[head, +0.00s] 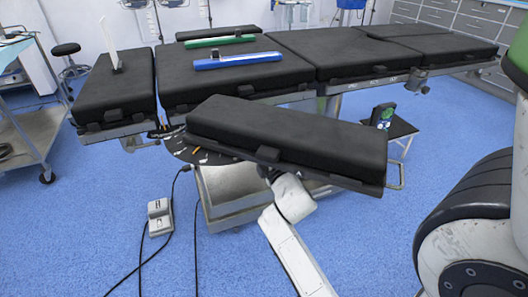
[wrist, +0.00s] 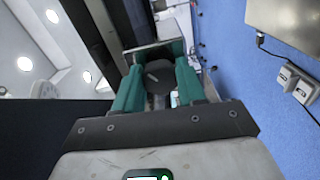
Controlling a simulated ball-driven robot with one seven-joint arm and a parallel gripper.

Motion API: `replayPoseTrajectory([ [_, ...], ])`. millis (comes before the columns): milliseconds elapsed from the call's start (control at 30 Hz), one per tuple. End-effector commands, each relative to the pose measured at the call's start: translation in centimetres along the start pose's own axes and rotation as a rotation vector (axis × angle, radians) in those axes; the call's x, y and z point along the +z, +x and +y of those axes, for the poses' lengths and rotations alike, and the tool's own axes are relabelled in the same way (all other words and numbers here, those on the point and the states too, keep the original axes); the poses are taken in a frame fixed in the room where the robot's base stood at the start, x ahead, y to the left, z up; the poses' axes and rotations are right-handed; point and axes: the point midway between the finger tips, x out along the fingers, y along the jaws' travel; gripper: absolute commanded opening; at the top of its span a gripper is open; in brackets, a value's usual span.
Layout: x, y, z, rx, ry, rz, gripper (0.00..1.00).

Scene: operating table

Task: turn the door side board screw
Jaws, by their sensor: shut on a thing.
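The black padded side board (head: 285,132) angles out from the near side of the operating table (head: 235,78) in the head view. My white arm rises from the floor side and ends beneath this board, which hides my gripper in that view. In the wrist view my gripper (wrist: 158,60) has its two green fingers on either side of a dark round screw knob (wrist: 160,82) with a pale mark on its face. The fingers are shut on the knob. The knob's shaft and seat are not clear.
A white foot pedal (head: 159,216) with black cables lies on the blue floor, left of my arm. A metal cart (head: 35,130) stands at the left. A small side stand (head: 400,130) is behind the board's right end. Green (head: 219,41) and blue (head: 238,61) bars lie on the table.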

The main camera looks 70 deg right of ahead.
Motion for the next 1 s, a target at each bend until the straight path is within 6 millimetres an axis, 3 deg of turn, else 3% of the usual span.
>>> replayPoseTrajectory([
  [1000,-0.04,-0.05,-0.69,-0.003,0.964,-0.003,0.09],
])
